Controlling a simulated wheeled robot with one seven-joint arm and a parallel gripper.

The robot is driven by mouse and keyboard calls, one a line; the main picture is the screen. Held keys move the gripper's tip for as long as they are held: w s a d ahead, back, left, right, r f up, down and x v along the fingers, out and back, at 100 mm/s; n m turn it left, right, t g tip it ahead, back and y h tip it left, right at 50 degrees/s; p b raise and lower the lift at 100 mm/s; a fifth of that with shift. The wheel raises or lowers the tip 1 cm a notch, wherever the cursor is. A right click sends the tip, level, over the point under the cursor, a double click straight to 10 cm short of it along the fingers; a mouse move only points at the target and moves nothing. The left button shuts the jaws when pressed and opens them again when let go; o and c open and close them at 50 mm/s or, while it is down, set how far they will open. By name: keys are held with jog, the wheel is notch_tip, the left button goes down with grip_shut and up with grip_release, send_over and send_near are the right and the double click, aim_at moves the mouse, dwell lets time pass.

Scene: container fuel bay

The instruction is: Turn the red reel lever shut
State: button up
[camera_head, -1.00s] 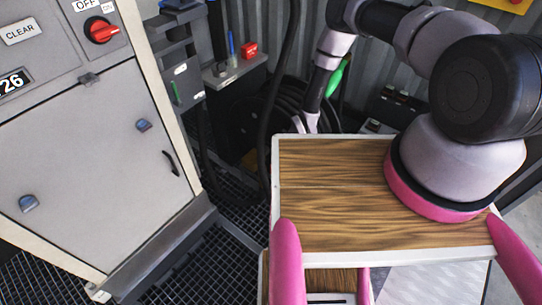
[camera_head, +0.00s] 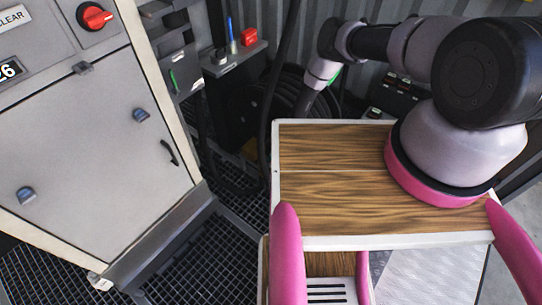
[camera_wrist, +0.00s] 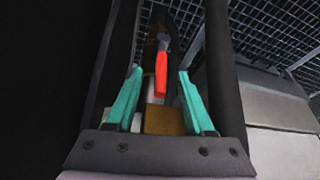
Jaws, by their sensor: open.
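The red lever (camera_wrist: 161,74) shows in the wrist view, pointing toward my gripper from a dark fitting. My gripper (camera_wrist: 159,88) has its two teal fingers apart, one on each side of the lever's near end. I cannot tell whether either finger touches it. A brass-coloured block (camera_wrist: 163,121) and a pale part sit between the fingers below the lever. In the head view the black hose reel (camera_head: 290,97) stands against the back wall.
A grey cabinet (camera_head: 85,160) with a red rotary knob (camera_head: 94,16) stands at left. A small shelf (camera_head: 233,60) with a red box (camera_head: 249,37) stands behind it. A black hose (camera_head: 277,85) hangs in front of the reel. Grating (camera_head: 200,255) covers the floor.

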grip_shut()
dwell(1.4)
